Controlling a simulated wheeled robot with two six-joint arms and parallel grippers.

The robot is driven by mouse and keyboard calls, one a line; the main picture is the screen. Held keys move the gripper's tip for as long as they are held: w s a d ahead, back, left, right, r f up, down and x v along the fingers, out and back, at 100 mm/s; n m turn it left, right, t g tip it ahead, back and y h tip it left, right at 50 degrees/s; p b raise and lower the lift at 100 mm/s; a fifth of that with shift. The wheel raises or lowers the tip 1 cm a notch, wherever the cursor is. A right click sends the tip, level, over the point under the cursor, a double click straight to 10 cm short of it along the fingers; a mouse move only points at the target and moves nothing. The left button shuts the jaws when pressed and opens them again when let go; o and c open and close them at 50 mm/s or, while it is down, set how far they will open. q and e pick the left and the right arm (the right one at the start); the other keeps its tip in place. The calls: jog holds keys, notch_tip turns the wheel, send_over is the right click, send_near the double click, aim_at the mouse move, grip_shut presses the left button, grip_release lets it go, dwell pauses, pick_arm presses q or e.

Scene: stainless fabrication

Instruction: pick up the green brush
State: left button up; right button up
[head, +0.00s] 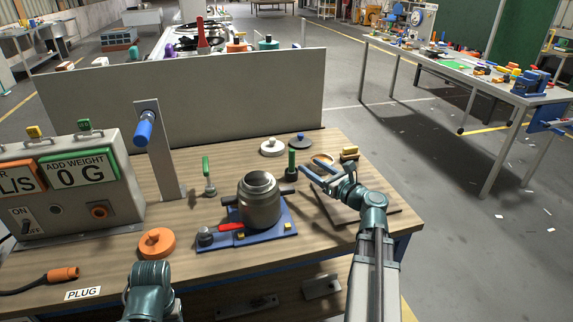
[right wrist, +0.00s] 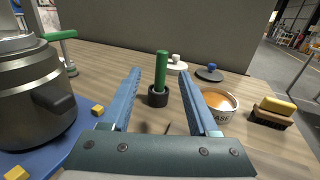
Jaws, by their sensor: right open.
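The green brush (head: 291,165) stands upright on the wooden bench, to the right of the steel pot. It has a plain green handle and a round black base; it also shows in the right wrist view (right wrist: 161,75). My right gripper (head: 307,167) is open and empty, just right of the brush in the head view. In the right wrist view the brush stands ahead, seen between the two blue fingers, with its base beyond them. I see no contact. Part of my left arm shows at the bottom of the head view, but its gripper does not.
A steel pot (head: 259,200) stands on a blue mat (head: 275,238) left of the brush. Right of it are a labelled cup (right wrist: 215,106) and a yellow-topped block (right wrist: 272,112). White (head: 272,147) and dark (head: 301,140) lids lie behind. A grey panel (head: 200,98) stands at the back.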

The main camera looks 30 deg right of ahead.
aim_at(293, 154)
jog(key=w, duration=0.2)
jog(key=w+a, duration=0.1)
jog(key=w, duration=0.5)
jog(key=shift+w+a, duration=0.15)
jog(key=shift+w, duration=0.1)
jog(key=shift+w+a+f+b, duration=0.1)
jog(key=shift+w+f+b, duration=0.05)
jog(key=shift+w, duration=1.2)
jog(key=shift+w+a+f+b, duration=0.1)
jog(key=shift+w+f+b, duration=0.05)
jog(key=shift+w, duration=1.15)
jog(key=shift+s, duration=0.1)
grip_shut()
